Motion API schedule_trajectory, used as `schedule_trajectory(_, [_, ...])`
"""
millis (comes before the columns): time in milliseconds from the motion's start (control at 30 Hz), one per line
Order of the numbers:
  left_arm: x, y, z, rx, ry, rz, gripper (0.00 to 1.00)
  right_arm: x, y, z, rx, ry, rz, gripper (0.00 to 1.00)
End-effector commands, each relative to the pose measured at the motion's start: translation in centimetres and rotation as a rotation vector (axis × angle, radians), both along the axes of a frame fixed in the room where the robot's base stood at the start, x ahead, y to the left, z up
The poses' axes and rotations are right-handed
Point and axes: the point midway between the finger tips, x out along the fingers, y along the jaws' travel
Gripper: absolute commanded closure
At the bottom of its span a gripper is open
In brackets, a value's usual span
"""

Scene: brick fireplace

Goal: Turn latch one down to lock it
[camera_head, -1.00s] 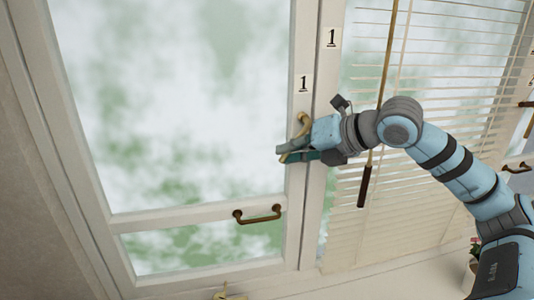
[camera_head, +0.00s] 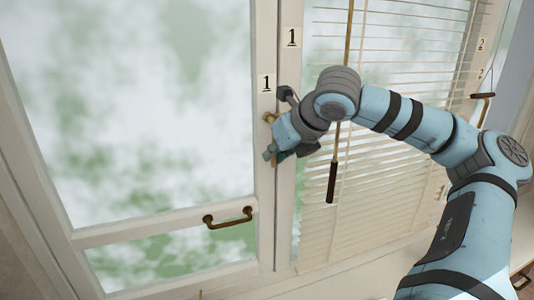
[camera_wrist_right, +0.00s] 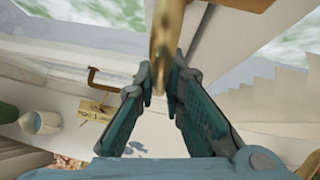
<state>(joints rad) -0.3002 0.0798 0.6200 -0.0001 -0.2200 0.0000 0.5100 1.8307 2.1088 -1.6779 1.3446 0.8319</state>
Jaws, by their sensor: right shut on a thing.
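Latch one is a brass latch (camera_head: 271,117) on the window frame stile, just below a "1" label (camera_head: 266,83). Its upper part shows in the head view; the rest is hidden by my right gripper (camera_head: 269,153). In the right wrist view the brass lever (camera_wrist_right: 162,35) runs down between the two teal fingers of my right gripper (camera_wrist_right: 161,85). The right gripper is shut on the latch lever, with its fingers pointing down-left in the head view. My left gripper is in neither view.
A brass pull handle (camera_head: 228,217) is on the lower rail of the left window. A hanging wand (camera_head: 331,182) and blinds (camera_head: 370,215) are close by my right arm. A white pot (camera_wrist_right: 40,121) stands below in the wrist view.

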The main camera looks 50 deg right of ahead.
Motion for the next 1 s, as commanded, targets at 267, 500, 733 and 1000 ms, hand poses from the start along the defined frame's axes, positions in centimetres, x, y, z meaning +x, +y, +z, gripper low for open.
schedule_trajectory(267, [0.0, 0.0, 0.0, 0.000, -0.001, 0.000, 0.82, 0.0, -0.3, 0.4, -0.012, -0.009, -0.006, 1.00])
schedule_trajectory(500, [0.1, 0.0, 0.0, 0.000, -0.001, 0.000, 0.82, 0.0, -0.3, 0.4, -0.012, -0.007, -0.006, 0.76])
schedule_trajectory(733, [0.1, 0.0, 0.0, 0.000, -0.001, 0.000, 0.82, 0.0, -0.2, 0.2, -0.010, -0.002, -0.004, 0.69])
schedule_trajectory(1000, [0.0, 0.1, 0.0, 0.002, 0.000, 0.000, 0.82, -1.4, 0.2, 1.7, -0.012, -0.003, -0.005, 0.69])
